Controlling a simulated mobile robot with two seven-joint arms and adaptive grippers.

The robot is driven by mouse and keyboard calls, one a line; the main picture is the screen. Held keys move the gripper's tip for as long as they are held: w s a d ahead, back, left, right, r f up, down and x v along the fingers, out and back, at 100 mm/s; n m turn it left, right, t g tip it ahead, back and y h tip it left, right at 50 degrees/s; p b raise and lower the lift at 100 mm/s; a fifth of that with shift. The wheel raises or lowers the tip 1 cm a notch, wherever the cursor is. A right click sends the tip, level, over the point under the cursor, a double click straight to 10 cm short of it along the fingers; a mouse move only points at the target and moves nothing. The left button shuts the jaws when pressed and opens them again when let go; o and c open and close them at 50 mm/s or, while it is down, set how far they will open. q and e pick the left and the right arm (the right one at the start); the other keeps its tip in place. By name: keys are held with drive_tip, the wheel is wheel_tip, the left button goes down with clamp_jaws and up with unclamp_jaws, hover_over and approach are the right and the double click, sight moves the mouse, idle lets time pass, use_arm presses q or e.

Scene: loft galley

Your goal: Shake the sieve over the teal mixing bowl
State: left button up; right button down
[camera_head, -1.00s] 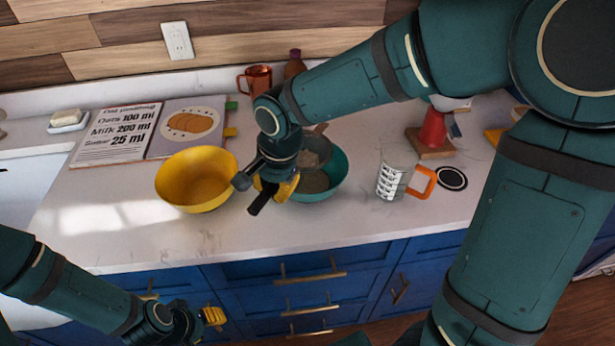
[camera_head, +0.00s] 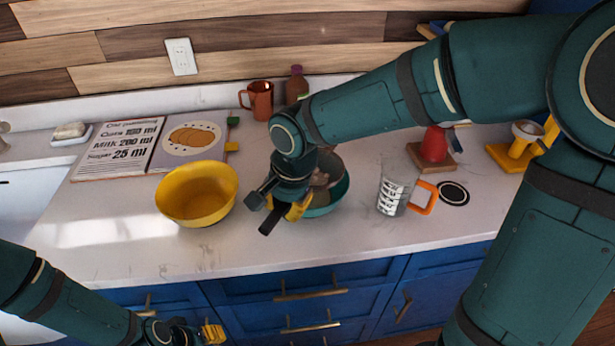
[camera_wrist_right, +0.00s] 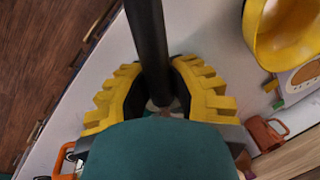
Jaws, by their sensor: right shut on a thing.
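The teal mixing bowl (camera_head: 337,197) stands on the counter, partly hidden behind my right gripper. My right gripper (camera_head: 296,208) has yellow fingers and is shut on the black handle (camera_head: 270,222) of the sieve. The handle also runs between the fingers in the right wrist view (camera_wrist_right: 148,45). The sieve's round head (camera_head: 328,168) is over the teal bowl, partly hidden by my wrist; its contents are unclear. My left gripper (camera_head: 213,333) is low at the bottom left, in front of the drawers; its opening is not clear.
A yellow bowl (camera_head: 197,193) stands just left of my right gripper. A measuring cup (camera_head: 394,194) with an orange handle stands to the right. An open recipe book (camera_head: 150,147), a copper mug (camera_head: 259,99) and a brown bottle (camera_head: 297,84) are behind. The front counter strip is clear.

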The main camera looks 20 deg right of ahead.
drive_tip(key=shift+s+d, duration=0.1)
drive_tip(key=shift+s, duration=0.05)
drive_tip(key=shift+w+a+b, duration=0.4)
drive_tip(key=shift+w+a, duration=0.2)
drive_tip(key=shift+w, duration=0.15)
idle(0.5)
